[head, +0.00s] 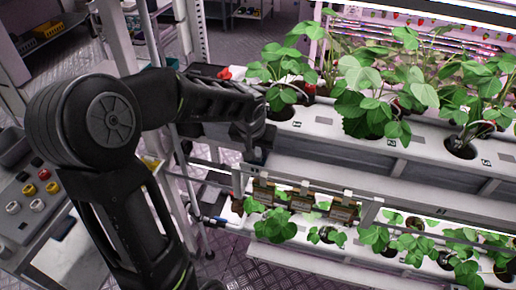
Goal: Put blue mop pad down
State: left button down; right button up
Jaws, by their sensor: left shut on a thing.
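My left arm comes in from the left and reaches across to the front edge of the upper plant rack. Its gripper (252,146) points down there and is shut. A small dark bluish piece (259,158) shows at the fingertips; it may be the blue mop pad, but it is too small and dark to be sure. I cannot tell whether it touches the rack. My right gripper is not in view.
The white upper rack (340,122) holds leafy plants in round holes. A lower rack (300,250) with smaller plants runs beneath it, with brown boxes (300,200) between. A grey cart (22,222) with coloured round items stands at left. Metal floor (225,60) shows behind.

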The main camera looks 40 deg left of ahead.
pick_arm(q)
jog(key=shift+f, duration=0.2)
jog(key=c, duration=1.1)
grip_release()
jog(key=shift+r, duration=0.1)
jog(key=shift+c, duration=0.2)
jog(key=shift+r, duration=0.25)
jog(key=v, duration=1.1)
jog(key=shift+s+r+b, duration=0.2)
jog(key=shift+r+b, duration=0.1)
jog(key=shift+r, duration=0.05)
jog(key=shift+d, duration=0.1)
